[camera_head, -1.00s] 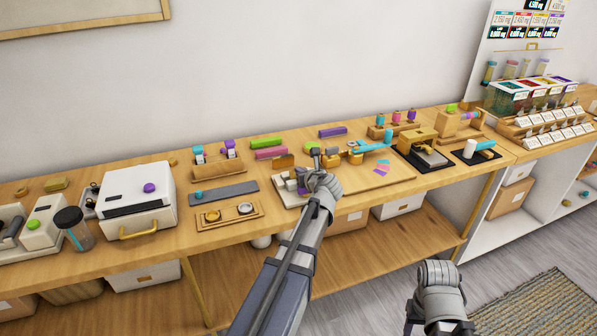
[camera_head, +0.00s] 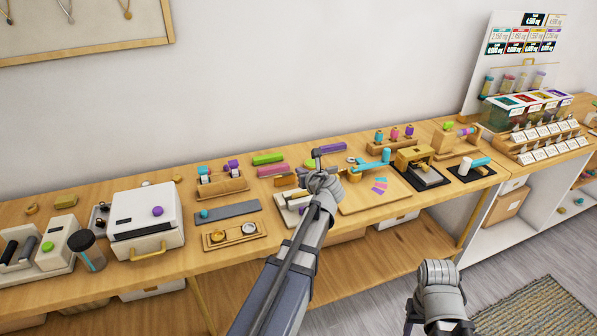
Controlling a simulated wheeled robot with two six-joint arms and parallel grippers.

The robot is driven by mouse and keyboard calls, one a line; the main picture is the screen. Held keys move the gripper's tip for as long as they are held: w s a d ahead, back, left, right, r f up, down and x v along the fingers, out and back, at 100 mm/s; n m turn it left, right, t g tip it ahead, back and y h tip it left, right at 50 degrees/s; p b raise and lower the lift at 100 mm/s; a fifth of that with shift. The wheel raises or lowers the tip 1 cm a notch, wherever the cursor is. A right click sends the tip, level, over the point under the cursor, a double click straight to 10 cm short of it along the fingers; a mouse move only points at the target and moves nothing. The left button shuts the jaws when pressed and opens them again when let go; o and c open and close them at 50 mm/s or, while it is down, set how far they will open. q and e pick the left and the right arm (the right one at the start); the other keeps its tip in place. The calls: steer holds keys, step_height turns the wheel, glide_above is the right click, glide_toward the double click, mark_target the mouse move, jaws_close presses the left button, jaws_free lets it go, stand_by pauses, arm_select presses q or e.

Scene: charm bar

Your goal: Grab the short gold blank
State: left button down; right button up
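My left gripper (camera_head: 318,163) is over the middle of the bench, above the grey-and-white device (camera_head: 290,205). Its wrist hides most of its fingers, so I cannot see if they are open or hold anything. A gold-brown block (camera_head: 286,181) lies just left of the gripper, behind that device. I cannot tell if it is the short gold blank. Longer green (camera_head: 268,159), pink (camera_head: 272,170) and purple (camera_head: 331,148) bars lie behind it. Only part of my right arm shows low in the picture; its fingers cannot be made out.
A wooden tray (camera_head: 350,208) with coloured strips stands right of the gripper. A grey mat (camera_head: 228,211) and a holder (camera_head: 234,245) with gold and silver discs are to the left. A white box oven (camera_head: 146,226) stands farther left.

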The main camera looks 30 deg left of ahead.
arm_select(q)
steer(key=c, duration=1.3)
jaws_free()
steer(key=shift+w+a+f, duration=0.1)
steer(key=shift+f, duration=0.05)
steer(key=shift+c, duration=0.2)
steer(key=o, duration=1)
